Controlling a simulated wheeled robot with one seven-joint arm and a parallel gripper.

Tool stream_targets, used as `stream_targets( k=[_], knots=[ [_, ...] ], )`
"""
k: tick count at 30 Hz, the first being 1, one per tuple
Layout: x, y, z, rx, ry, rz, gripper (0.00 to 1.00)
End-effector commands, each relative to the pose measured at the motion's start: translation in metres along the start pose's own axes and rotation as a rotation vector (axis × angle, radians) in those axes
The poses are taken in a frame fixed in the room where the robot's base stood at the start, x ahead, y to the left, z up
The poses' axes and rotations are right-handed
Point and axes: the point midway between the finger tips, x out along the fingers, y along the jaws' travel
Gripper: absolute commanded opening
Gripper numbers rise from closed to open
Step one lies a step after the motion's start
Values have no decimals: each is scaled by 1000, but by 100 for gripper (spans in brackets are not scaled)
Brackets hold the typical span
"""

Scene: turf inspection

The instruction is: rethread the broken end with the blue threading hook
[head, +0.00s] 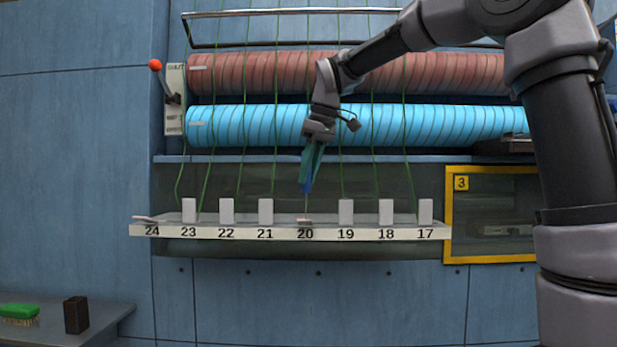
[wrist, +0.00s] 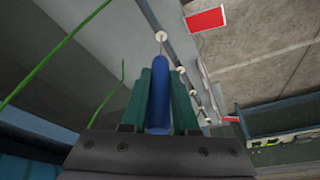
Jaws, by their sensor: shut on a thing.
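My gripper (head: 310,168) points down above position 20 of the numbered rail (head: 225,232). Its green fingers are shut on the blue threading hook (head: 308,187). The hook's blue handle also shows between the fingers in the wrist view (wrist: 160,95). Its thin shaft runs down toward position 20, and in the wrist view toward a pale round disc (wrist: 161,36); I cannot tell whether the tip touches it. Green threads (head: 275,130) hang down past the rollers. I cannot tell which thread end is broken. In the wrist view, one green thread (wrist: 107,96) stands left of the fingers.
White blocks (head: 227,210) stand along the rail on both sides of position 20. A blue roller (head: 250,125) and a reddish roller (head: 270,72) lie behind. A red-knobbed lever (head: 155,65) is at left. A green brush (head: 18,311) and dark block (head: 76,315) sit on a lower-left shelf.

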Motion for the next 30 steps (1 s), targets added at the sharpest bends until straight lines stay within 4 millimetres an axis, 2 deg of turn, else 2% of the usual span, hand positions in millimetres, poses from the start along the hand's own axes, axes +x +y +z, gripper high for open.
stream_targets(
  k=[30],
  knots=[
    [-47, 0, -15, -2, 0, 1, 0]
  ],
)
